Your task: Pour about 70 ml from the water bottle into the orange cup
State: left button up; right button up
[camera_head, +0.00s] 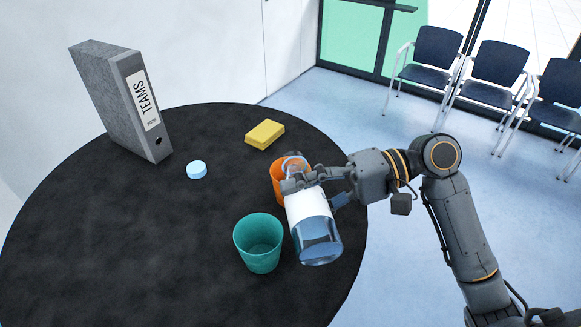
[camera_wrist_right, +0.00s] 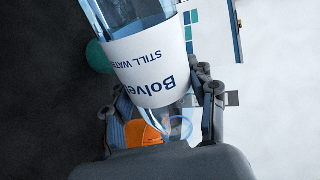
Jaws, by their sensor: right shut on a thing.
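The water bottle (camera_head: 307,214) is clear with a white label, and its label reads "STILL WATER" in the right wrist view (camera_wrist_right: 147,68). My right gripper (camera_head: 297,184) is shut on the bottle near its neck. The bottle is tilted, its base toward the front and its neck toward the orange cup (camera_head: 278,172). In the head view water shows in the base end. The orange cup stands on the table behind the bottle, partly hidden by gripper and bottle; part of it shows in the right wrist view (camera_wrist_right: 141,134). Whether water is flowing cannot be told. My left gripper is not in view.
A teal cup (camera_head: 257,244) stands just left of the bottle on the round black table (camera_head: 130,245). A blue-white cap (camera_head: 197,170), a yellow sponge (camera_head: 264,134) and a grey "TEAMS" binder (camera_head: 118,100) are farther back. The table's front left is clear. Chairs (camera_head: 431,62) stand beyond.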

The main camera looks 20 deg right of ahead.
jog(key=shift+r, duration=0.1)
notch_tip(320, 180, down, 3)
jog(key=n+b, duration=0.1)
jog(key=b, duration=0.4)
jog(key=shift+s+r+t+b, duration=0.1)
jog(key=shift+s+t+b, duration=0.05)
jog(key=shift+t+b, duration=0.25)
jog(key=shift+r+n, duration=0.3)
jog(key=shift+r, duration=0.05)
jog(key=shift+s+n+t+b, duration=0.3)
jog(key=shift+s+n+b, duration=0.15)
jog(key=shift+b, duration=0.6)
jog(key=shift+w+a, duration=0.1)
jog(key=shift+r, duration=0.1)
